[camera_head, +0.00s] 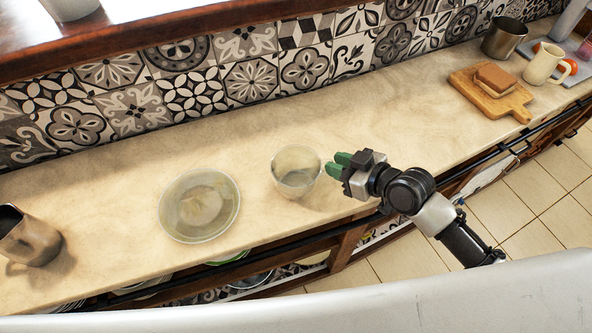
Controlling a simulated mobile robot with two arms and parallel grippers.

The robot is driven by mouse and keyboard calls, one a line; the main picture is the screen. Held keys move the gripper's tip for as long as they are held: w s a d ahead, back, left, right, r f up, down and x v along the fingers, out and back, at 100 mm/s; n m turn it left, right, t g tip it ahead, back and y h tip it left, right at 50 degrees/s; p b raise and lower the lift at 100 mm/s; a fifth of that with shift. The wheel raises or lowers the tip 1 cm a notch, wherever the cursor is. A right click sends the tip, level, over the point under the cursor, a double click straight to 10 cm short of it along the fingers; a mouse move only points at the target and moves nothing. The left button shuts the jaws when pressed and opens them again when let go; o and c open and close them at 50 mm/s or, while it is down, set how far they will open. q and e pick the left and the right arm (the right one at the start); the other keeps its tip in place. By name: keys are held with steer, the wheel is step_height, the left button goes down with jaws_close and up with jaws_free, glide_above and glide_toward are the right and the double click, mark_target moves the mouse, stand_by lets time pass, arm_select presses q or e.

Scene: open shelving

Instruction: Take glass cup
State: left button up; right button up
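A clear glass cup (296,172) stands upright on the beige counter, near the middle of the head view. My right gripper (336,166) comes in from the right, with its green fingertips just to the right of the cup and pointing toward it. The two fingertips show a small gap between them and hold nothing that I can see. Whether a fingertip touches the cup's rim is hard to tell, but they look slightly apart. My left gripper is not in view.
A glass plate (172,222) lies left of the cup. A metal mug (28,238) stands at the far left. A cutting board (515,104) with a sandwich, a cream mug (543,64) and a metal pot (504,40) are at the right. The tiled wall (190,90) bounds the counter behind.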

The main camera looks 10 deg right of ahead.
steer(key=shift+w+a+f, duration=0.1)
steer(key=shift+w+a, duration=0.05)
jaws_close()
